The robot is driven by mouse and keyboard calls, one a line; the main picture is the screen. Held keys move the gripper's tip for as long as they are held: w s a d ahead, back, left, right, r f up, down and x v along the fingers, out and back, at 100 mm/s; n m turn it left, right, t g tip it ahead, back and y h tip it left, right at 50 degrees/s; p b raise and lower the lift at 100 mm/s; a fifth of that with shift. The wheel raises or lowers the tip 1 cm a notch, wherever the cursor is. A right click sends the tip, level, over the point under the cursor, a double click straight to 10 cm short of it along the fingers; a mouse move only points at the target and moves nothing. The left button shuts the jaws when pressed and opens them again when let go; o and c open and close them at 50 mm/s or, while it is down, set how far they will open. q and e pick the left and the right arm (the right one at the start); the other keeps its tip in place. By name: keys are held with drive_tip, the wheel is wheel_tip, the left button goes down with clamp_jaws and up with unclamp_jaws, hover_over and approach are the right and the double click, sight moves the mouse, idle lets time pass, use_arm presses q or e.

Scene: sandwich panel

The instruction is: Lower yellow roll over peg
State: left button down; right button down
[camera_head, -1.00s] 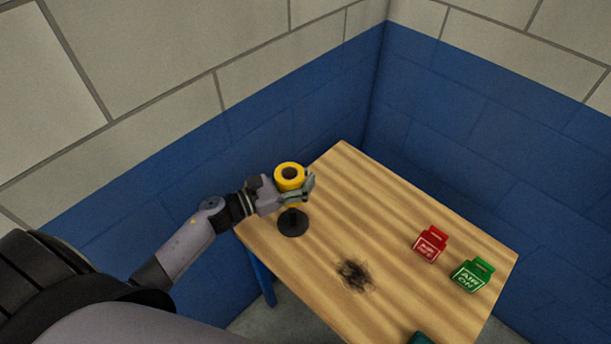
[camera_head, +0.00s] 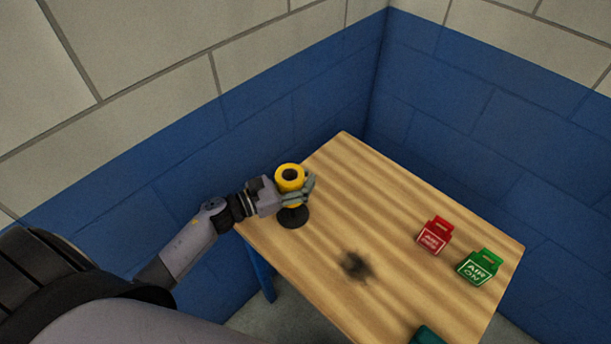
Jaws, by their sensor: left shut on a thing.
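The yellow roll (camera_head: 290,175) is upright, with a dark hole in its top, near the left edge of the wooden table. My left gripper (camera_head: 300,192) is shut on it from the left, with grey fingers around its lower part. A black round base (camera_head: 293,217) stands on the table just below the roll. The peg itself is hidden by the roll and the fingers, so I cannot tell how far the roll is over it. My right gripper is not in view.
The wooden table (camera_head: 390,205) has a dark smudge (camera_head: 356,265) in its middle. A red tag (camera_head: 434,235) and a green tag (camera_head: 480,267) lie at the right. A dark green thing (camera_head: 428,336) shows at the front edge. Blue walls stand behind.

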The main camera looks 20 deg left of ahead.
use_arm(q)
drive_tip(key=shift+f+b, duration=1.15)
drive_tip(key=shift+f, duration=0.85)
drive_tip(key=shift+f+b, duration=2.1)
drive_tip(key=shift+b, duration=0.25)
drive_tip(key=c, duration=0.6)
unclamp_jaws()
